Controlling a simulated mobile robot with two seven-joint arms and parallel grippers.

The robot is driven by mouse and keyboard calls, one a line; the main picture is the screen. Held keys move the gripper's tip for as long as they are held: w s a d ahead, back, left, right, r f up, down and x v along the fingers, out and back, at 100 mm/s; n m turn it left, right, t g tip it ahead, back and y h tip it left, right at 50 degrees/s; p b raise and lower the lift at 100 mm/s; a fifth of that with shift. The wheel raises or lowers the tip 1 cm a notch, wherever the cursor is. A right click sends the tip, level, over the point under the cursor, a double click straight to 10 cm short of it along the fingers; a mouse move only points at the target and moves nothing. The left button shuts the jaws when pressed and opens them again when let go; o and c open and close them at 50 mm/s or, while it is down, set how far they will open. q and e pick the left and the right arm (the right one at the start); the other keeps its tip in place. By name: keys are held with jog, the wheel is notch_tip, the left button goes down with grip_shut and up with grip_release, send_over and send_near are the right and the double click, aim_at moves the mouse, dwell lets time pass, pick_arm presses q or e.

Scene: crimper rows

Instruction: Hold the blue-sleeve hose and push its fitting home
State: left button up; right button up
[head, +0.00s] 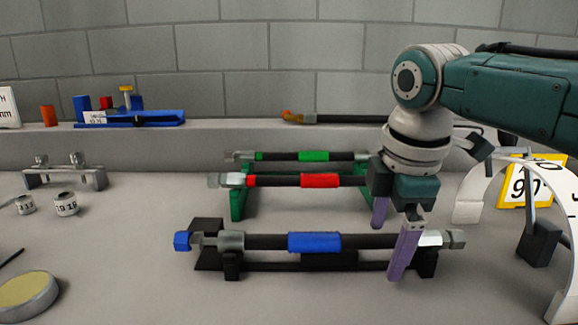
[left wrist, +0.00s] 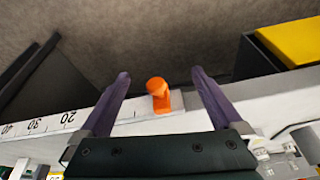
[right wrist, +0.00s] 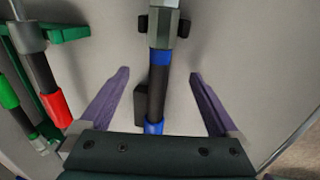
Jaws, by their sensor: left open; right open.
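The blue-sleeve hose (head: 314,242) lies level along a black stand (head: 288,266) at the front. Its left end has a grey metal collar and a blue end piece (head: 182,241). Its right end has a metal fitting (head: 453,239), which also shows at the top of the right wrist view (right wrist: 165,27), beyond a blue band. My right gripper (head: 388,250) is open and points down, one purple finger on each side of the black hose, right of the sleeve. In the right wrist view (right wrist: 158,82) gaps show on both sides. My left gripper (left wrist: 160,73) is open, outside the head view.
Red-sleeve (head: 320,181) and green-sleeve (head: 314,156) hoses lie on a green stand behind. A white arch (head: 471,192) and yellow-framed sign (head: 519,195) stand at right. An orange knob (left wrist: 158,88) on a numbered ruler shows between my left fingers.

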jog(key=v, duration=1.2)
jog(key=s+a+f+m+y+p, duration=0.25)
jog(key=s+m+p, duration=0.35)
jog(key=s+p, duration=0.6)
jog(key=s+d+r+m+h+p, duration=0.1)
jog(key=s+d+r+m+p, duration=0.15)
jog(key=s+p, duration=0.2)
jog(key=s+d+r+m+t+p, duration=0.1)
jog(key=s+d+r+m+p, duration=0.1)
jog(key=s+r+m+p, duration=0.3)
jog(key=s+d+r+m+h+p, duration=0.1)
jog(key=s+d+r+m+p, duration=0.15)
jog(key=s, duration=0.35)
notch_tip(320, 180, up, 37)
jog(key=p, duration=3.8)
jog(key=shift+s+d, duration=0.15)
jog(key=shift+d, duration=0.2)
